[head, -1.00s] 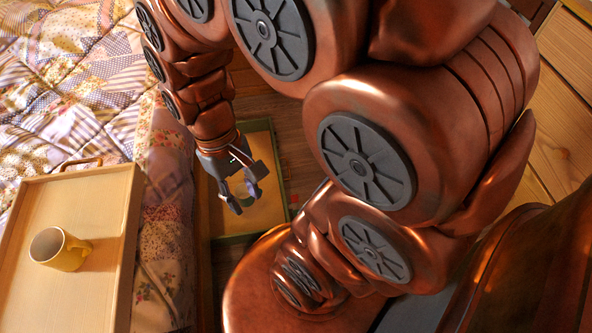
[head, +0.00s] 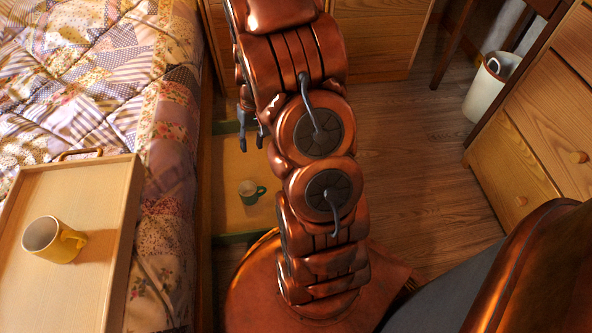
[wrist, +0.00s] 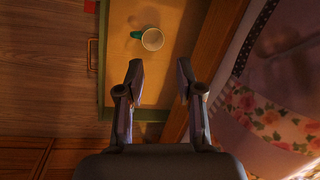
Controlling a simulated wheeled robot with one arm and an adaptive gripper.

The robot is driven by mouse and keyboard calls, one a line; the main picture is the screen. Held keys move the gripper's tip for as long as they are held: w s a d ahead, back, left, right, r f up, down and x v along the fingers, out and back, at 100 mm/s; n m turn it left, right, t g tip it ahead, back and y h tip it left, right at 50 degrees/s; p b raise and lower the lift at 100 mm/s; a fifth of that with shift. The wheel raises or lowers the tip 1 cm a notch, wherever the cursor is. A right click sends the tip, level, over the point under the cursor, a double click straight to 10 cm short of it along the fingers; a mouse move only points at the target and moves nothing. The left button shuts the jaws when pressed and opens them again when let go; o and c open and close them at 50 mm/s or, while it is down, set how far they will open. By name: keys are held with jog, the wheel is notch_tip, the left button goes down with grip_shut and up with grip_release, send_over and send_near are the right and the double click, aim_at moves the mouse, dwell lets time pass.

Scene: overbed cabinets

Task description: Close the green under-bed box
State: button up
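The green under-bed box (head: 232,239) stands pulled out from beside the bed, with green walls and a tan floor. It also shows in the wrist view (wrist: 151,114). A white and green mug (head: 250,192) stands inside it, and it shows in the wrist view too (wrist: 153,39). My gripper (head: 252,140) is over the far part of the box in the head view, open and empty. In the wrist view its fingers (wrist: 159,72) are spread apart, with the mug beyond them. My arm hides the box's right side in the head view.
A wooden tray (head: 75,290) with a yellow mug (head: 54,240) sits on the quilted bed (head: 110,85) at left. Wooden drawers (head: 545,130) and a white bin (head: 488,88) stand at right. Wooden floor (head: 425,160) between is clear.

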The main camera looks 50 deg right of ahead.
jog(key=s+d+f+m+t+h+b, duration=0.1)
jog(key=d+f+m, duration=0.1)
jog(key=d+f, duration=0.9)
jog(key=s+d+f+m+t+b, duration=0.15)
jog(key=d+f, duration=0.55)
jog(key=f, duration=0.8)
jog(key=shift+g, duration=0.35)
jog(key=f+b, duration=0.1)
jog(key=f, duration=0.3)
jog(key=w+f+b, duration=0.1)
jog(key=f, duration=0.1)
jog(key=shift+a+f+b, duration=0.2)
jog(key=shift+a+b, duration=0.1)
jog(key=shift+a, duration=0.1)
jog(key=shift+c, duration=0.2)
grip_shut()
